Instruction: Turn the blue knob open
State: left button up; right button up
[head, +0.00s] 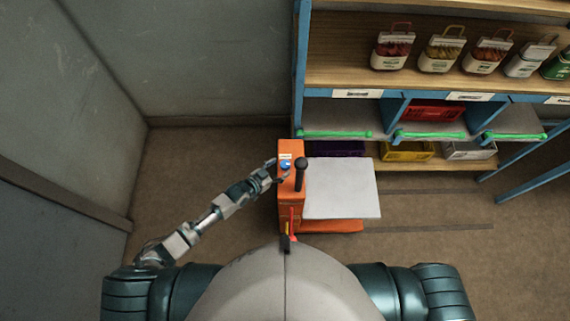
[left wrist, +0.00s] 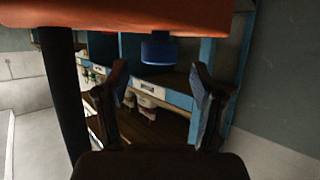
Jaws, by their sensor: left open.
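The blue knob (head: 285,165) is on the top of an orange machine (head: 290,205), beside a black upright handle (head: 301,170). My left gripper (head: 276,172) reaches in from the left and is at the machine's top, close to the knob. In the left wrist view the blue knob (left wrist: 158,50) hangs below an orange surface, between and beyond the two open fingers of my left gripper (left wrist: 160,85). No contact with the knob shows. The black handle (left wrist: 65,90) stands to the left there. My right gripper is not in view.
A white flat plate (head: 342,188) extends right from the orange machine. Shelves (head: 345,65) with several bagged goods stand behind at right, with yellow (head: 408,151) and red (head: 433,110) crates below. Walls stand at left and back. The floor (head: 200,160) left of the machine is clear.

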aim_at(284, 164)
pick_arm(q)
jog(key=x, duration=0.4)
jog(key=shift+d+f, duration=0.1)
jog(key=c, duration=1.1)
jog(key=m+b, duration=0.1)
jog(key=b, duration=0.3)
jog(key=shift+w+g+h, duration=0.2)
jog(key=shift+g+h, duration=0.2)
jog(key=shift+c, duration=0.2)
jog(key=shift+b, duration=0.4)
jog(key=shift+s, duration=0.1)
